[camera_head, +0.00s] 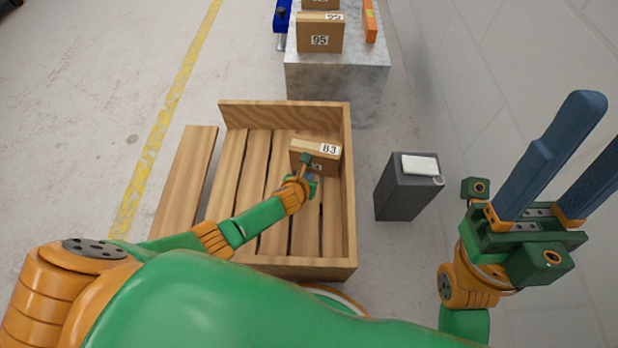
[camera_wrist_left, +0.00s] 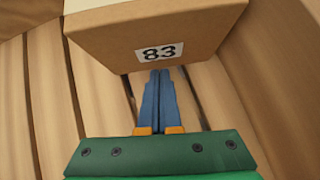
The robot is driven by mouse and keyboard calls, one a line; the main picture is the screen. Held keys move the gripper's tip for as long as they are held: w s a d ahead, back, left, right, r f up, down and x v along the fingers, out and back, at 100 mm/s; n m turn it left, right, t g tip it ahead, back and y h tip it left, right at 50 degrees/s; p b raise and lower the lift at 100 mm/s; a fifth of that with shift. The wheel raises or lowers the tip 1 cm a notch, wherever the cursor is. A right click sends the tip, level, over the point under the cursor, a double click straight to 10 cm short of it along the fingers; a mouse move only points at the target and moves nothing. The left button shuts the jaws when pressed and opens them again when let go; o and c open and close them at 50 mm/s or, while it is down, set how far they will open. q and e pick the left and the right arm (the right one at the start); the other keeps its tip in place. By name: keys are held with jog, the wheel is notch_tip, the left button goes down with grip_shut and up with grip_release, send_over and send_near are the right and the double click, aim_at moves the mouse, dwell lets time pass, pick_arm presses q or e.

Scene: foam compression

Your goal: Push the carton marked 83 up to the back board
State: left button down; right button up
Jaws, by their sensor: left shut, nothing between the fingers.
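The brown carton marked 83 (camera_head: 328,158) sits on the slatted floor of a wooden crate, near its right wall. It is turned slightly. The back board (camera_head: 285,114) stands behind it, with a narrow strip of floor seeming to show between them. My left gripper (camera_head: 309,163) reaches in at the carton's front. The left wrist view shows its blue fingers (camera_wrist_left: 159,75) shut together and empty, tips at the lower front face of the carton (camera_wrist_left: 205,32), below the label. I cannot tell whether they touch. My right gripper (camera_head: 603,118) is open and empty, raised at the right.
The crate's right wall (camera_head: 348,200) runs close beside the carton. The slats (camera_head: 228,180) to its left are clear. A dark grey bin (camera_head: 400,195) stands right of the crate. A stone block (camera_head: 335,85) behind holds cartons, one marked 95 (camera_head: 320,35).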

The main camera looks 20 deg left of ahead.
pick_arm(q)
jog(key=shift+w, duration=0.2)
jog(key=shift+w, duration=1.05)
